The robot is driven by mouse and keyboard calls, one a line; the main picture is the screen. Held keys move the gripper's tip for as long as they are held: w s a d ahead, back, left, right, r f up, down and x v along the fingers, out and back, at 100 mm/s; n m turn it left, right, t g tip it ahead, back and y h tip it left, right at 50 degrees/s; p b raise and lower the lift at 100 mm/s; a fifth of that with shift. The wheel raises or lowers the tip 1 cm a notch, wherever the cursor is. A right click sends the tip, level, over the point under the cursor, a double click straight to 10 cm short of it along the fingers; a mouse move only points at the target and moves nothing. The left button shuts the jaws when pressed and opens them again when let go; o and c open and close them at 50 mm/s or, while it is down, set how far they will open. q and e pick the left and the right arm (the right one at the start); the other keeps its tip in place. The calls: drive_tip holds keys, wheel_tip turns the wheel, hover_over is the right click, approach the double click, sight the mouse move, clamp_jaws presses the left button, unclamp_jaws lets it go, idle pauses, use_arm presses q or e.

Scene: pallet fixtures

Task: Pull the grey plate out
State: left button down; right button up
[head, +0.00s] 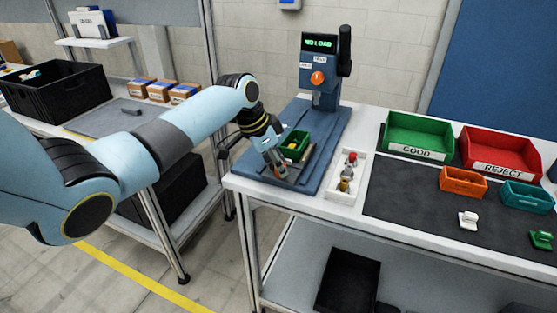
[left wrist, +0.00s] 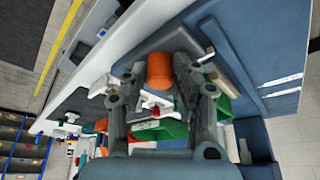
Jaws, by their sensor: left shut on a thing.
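The grey plate (head: 311,153) lies in the blue fixture (head: 330,140) on the white bench, mostly hidden by a green tray (head: 294,146) and my arm. My left gripper (head: 280,171) reaches down at the front of the plate. Its fingers are closed around an orange cylindrical handle, which shows between them in the left wrist view (left wrist: 159,70). The handle's join to the plate is hidden. A green part with white and red pieces (left wrist: 158,128) shows beyond the handle in that view. My right gripper is not in view.
A press with a green-lit display (head: 319,43) stands at the back of the fixture. A white tray with small coloured parts (head: 347,178) sits close to the right. Green GOOD (head: 417,154) and red REJECT (head: 496,169) bins stand farther right. Open floor lies left of the bench.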

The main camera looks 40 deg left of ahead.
use_arm(q)
drive_tip(key=shift+s+d+f, duration=0.1)
drive_tip(key=shift+s, duration=0.05)
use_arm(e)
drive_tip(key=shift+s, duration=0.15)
use_arm(q)
drive_tip(key=c, duration=1.2)
unclamp_jaws()
drive_tip(key=shift+s, duration=0.1)
drive_tip(key=shift+o, duration=0.7)
drive_tip(key=shift+s, duration=0.1)
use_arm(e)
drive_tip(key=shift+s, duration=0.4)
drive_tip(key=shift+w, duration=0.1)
use_arm(q)
drive_tip(key=shift+a+r, duration=0.2)
drive_tip(key=shift+r, duration=0.25)
drive_tip(key=v, duration=1.1)
drive_tip(key=shift+d+r, duration=0.1)
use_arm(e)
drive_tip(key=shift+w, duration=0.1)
